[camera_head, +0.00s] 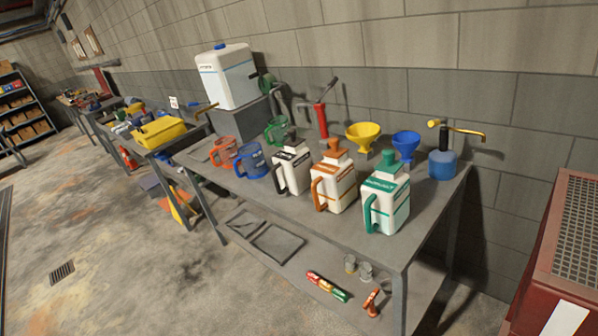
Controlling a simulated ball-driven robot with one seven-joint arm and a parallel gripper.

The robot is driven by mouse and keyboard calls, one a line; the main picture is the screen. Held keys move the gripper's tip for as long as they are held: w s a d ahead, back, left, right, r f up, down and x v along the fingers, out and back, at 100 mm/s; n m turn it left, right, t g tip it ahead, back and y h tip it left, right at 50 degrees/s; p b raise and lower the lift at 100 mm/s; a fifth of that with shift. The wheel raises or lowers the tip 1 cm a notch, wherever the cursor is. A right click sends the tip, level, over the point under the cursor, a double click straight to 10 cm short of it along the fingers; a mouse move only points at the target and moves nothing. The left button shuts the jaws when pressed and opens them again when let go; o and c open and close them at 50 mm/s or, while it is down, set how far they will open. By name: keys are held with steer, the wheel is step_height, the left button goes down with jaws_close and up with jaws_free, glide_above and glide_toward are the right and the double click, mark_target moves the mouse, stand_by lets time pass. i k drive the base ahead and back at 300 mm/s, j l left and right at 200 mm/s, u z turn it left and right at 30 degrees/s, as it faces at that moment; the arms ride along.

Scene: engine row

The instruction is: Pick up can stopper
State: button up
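Three white cans stand upright in a row on the grey metal bench (225,178). The black-trimmed can (292,170) has a top with white and dark parts. The orange-trimmed can (334,182) carries an orange stopper-like top (335,147). The green-trimmed can (387,203) carries a green and white top (389,163). A small orange-red T-shaped piece (371,303) lies on the lower shelf. I cannot tell which of these is the can stopper. My gripper is not in view.
Behind the cans stand a yellow funnel (363,135), a blue funnel (406,145), a red pump (321,118) and a blue pump bottle (442,163). Red and blue jugs (251,159) stand left. A red cabinet (565,250) is at right. Open floor (130,260) lies in front.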

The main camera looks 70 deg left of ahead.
mark_target(294, 141)
steer(key=i+j+u, duration=0.1)
steer(key=u, duration=0.35)
steer(key=i+u, duration=0.1)
steer(key=u, duration=0.3)
steer(key=i+u, duration=0.1)
steer(key=u, duration=0.35)
steer(key=i+u, duration=0.1)
steer(key=u, duration=0.35)
